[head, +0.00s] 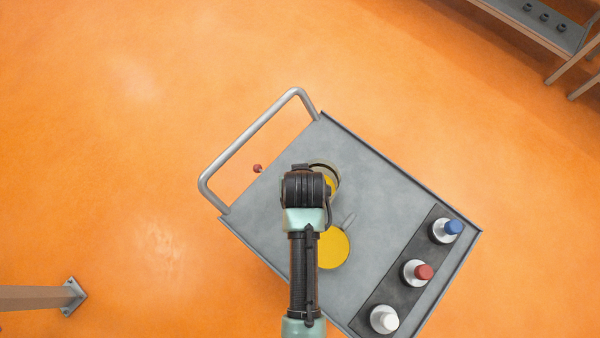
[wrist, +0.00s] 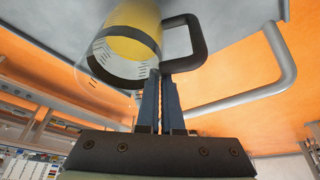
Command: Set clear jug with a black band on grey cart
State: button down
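The clear jug (wrist: 118,58) with a black band shows in the wrist view, with its black handle (wrist: 203,42) to the right. Yellow shows through its wall. In the head view the jug's rim (head: 334,170) shows beside my wrist, over the grey cart (head: 375,190); my arm hides most of the jug. My gripper (wrist: 162,78) has its fingers close together at the handle's lower part and appears shut on it. Whether the jug touches the cart top is hard to tell.
A yellow disc (head: 333,248) lies on the cart top, partly behind my arm. A dark strip on the cart's right carries blue (head: 453,227), red (head: 424,272) and white (head: 391,321) capped pieces. A rail handle (head: 250,135) sticks out at the upper left. A bench (head: 540,30) stands far right.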

jog(key=shift+w, duration=0.1)
jog(key=c, duration=1.5)
grip_release()
jog(key=shift+f, duration=0.1)
jog(key=o, duration=0.4)
